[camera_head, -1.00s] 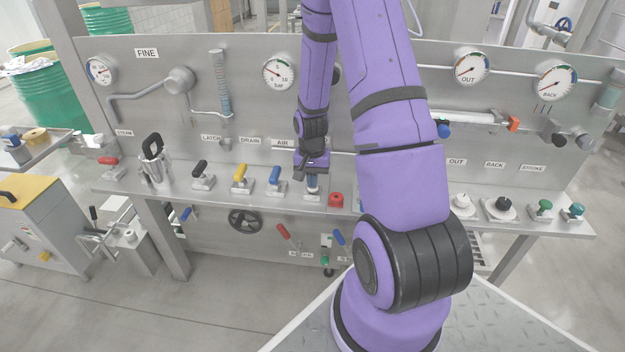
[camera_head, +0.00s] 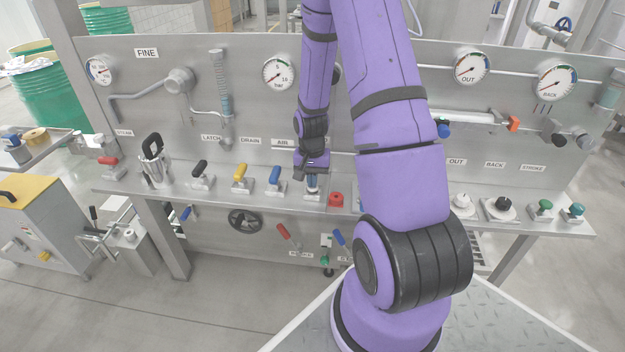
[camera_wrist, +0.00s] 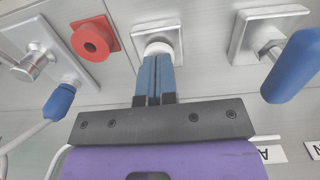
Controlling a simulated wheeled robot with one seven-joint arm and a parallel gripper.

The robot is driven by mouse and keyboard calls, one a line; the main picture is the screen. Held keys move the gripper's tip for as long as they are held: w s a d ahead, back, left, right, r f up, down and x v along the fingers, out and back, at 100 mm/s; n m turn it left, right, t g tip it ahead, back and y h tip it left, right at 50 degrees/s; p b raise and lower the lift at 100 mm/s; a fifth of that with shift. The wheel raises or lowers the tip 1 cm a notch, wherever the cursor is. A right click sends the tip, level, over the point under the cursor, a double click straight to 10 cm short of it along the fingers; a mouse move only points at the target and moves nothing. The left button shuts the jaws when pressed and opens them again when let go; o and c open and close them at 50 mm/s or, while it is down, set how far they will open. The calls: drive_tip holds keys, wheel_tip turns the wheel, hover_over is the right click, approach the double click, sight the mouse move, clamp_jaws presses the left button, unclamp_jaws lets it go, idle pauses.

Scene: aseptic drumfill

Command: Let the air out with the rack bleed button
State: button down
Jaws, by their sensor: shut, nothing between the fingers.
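My gripper (camera_head: 312,186) is over the metal shelf of the rack, pointing down, just left of a red button in the head view. In the wrist view its two blue fingers (camera_wrist: 155,60) are shut together with nothing between them. Their tips overlap a pale round button (camera_wrist: 158,47) on a square metal plate. The fingers partly hide this button, and I cannot tell whether they touch it or press it in. The head view does not show the button clearly under the fingers.
The red button (camera_head: 336,199) stands close beside my gripper. A blue-handled lever (camera_head: 274,178) is on its other side, with yellow (camera_head: 240,176) and black (camera_head: 201,173) levers further left. Gauges (camera_head: 278,73) and pipes line the upright panel behind. My arm hides part of the shelf.

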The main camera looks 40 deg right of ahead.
wheel_tip(320, 180, up, 14)
drive_tip(key=shift+w+d, duration=0.15)
drive_tip(key=shift+w, duration=0.2)
idle(0.5)
drive_tip(key=s+a+r+n+t, duration=0.2)
drive_tip(key=s+a+r+n, duration=0.1)
drive_tip(key=a+r, duration=0.4)
drive_tip(key=s+a+r+n+t, duration=0.1)
drive_tip(key=s+a+r+n, duration=0.3)
drive_tip(key=r, duration=0.6)
drive_tip(key=s+a+r+n+t, duration=0.1)
drive_tip(key=s+a+r, duration=0.2)
drive_tip(key=s, duration=0.3)
drive_tip(key=s+a+r+n+t, duration=0.1)
drive_tip(key=s+a+r+n, duration=0.1)
drive_tip(key=s+a, duration=0.4)
drive_tip(key=shift+s+r+t, duration=0.15)
drive_tip(key=shift+r+t, duration=0.25)
drive_tip(key=shift+r, duration=0.5)
